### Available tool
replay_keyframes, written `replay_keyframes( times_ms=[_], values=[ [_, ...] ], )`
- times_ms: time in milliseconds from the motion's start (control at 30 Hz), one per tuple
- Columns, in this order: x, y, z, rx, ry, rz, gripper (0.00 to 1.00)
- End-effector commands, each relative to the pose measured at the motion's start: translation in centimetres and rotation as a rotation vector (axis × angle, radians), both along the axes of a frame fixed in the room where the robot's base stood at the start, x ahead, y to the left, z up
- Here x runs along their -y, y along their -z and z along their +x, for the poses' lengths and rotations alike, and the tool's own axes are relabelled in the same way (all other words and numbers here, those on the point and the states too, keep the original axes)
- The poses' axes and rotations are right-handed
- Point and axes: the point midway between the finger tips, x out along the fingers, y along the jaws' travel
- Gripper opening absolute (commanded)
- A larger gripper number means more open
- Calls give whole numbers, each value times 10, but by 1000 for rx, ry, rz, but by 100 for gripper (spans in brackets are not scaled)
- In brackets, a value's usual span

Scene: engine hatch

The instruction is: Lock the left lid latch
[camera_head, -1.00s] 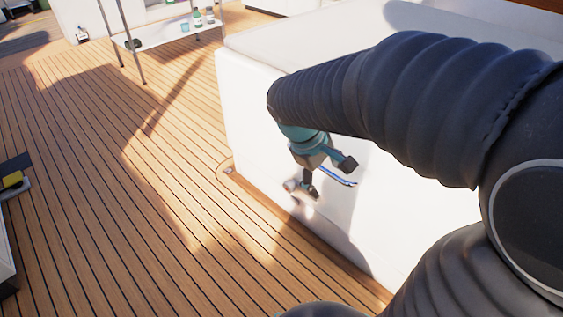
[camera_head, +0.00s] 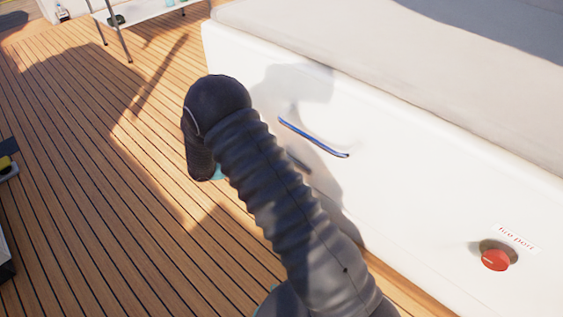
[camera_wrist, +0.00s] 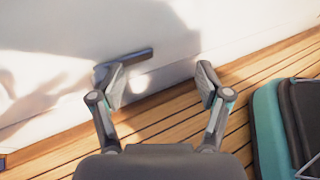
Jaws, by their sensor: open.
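A dark bar-shaped latch handle (camera_wrist: 125,57) sticks out from the white side wall in the wrist view. My open gripper (camera_wrist: 162,82) has its two fingers spread wide. The left fingertip overlaps the near end of the handle in the picture; I cannot tell whether they touch. The right fingertip is clear of it, and nothing is between the fingers. In the head view a small grey bar (camera_head: 298,163) shows on the wall beside my arm, perhaps the same latch. My gripper is hidden behind my arm there.
A blue handle (camera_head: 313,138) is fixed to the white hatch box (camera_head: 420,180). A red knob (camera_head: 495,259) under a small label is at the lower right. The plank deck (camera_head: 90,180) is mostly clear. A table (camera_head: 140,12) stands at the back left.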

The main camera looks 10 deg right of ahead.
Motion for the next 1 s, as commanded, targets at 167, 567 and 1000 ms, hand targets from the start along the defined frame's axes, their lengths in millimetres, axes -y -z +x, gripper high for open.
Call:
replay_keyframes(
  times_ms=[167,567,1000],
  values=[
    [-24,63,16,-122,-181,-175,76],
    [-60,123,43,-237,-436,-443,76],
    [-10,124,74,-242,-440,-450,76]
  ],
)
